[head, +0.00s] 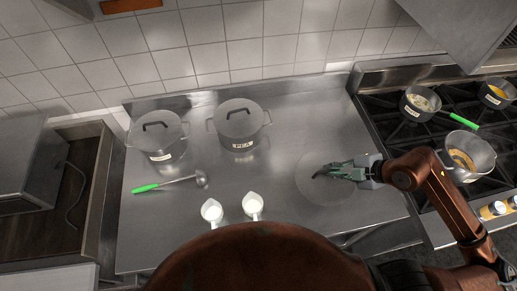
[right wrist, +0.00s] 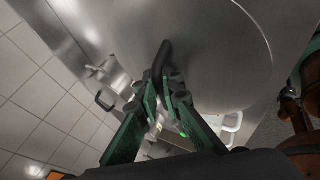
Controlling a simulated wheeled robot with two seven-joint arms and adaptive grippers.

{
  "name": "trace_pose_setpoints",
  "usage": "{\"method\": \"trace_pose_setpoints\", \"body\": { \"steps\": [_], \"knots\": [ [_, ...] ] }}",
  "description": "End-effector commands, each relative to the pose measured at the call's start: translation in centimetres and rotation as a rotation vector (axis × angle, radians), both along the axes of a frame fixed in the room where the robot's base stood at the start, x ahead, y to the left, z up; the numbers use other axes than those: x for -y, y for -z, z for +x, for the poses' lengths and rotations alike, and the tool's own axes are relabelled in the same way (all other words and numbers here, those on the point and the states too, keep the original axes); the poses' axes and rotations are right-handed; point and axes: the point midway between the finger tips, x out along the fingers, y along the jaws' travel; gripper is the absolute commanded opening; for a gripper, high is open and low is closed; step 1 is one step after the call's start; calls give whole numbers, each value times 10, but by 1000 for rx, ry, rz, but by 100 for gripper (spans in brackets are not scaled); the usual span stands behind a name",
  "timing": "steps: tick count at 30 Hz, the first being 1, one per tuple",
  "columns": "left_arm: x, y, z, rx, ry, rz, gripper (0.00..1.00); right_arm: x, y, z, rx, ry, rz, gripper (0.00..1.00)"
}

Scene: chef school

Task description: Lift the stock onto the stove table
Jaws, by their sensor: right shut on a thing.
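Two grey lidded pots stand at the back of the steel table (head: 285,165): a left pot (head: 158,145) and a right pot (head: 240,138). The right pot's label seems to read "PEA"; the left label is too small to read. I cannot tell which pot holds the stock. My right gripper (head: 325,173) is over the table's right part, shut on the dark handle (right wrist: 160,58) of a round metal lid (head: 318,194). The lid fills much of the right wrist view (right wrist: 220,50). It is on or just above the table; I cannot tell which. My left gripper is out of view.
The stove (head: 390,140) adjoins the table's right side. It bears an open pot (head: 479,148) with yellowish contents, a green-handled pan (head: 411,112) and a small pot (head: 490,99). A green-handled ladle (head: 170,183) and two white jugs (head: 211,216) (head: 252,210) lie or stand at front left.

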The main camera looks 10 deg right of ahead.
Motion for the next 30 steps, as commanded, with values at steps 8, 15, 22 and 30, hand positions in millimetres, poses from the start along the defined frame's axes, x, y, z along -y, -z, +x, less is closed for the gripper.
{"method": "trace_pose_setpoints", "body": {
  "steps": [8,15,22,30],
  "knots": [
    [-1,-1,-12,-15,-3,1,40,-11,6,19,4,-4,2,0],
    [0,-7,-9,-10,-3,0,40,-39,29,66,4,-5,4,0],
    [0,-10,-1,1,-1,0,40,-59,68,100,-1,-4,3,0],
    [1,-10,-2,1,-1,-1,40,-68,90,116,1,-3,2,0]
  ]
}}
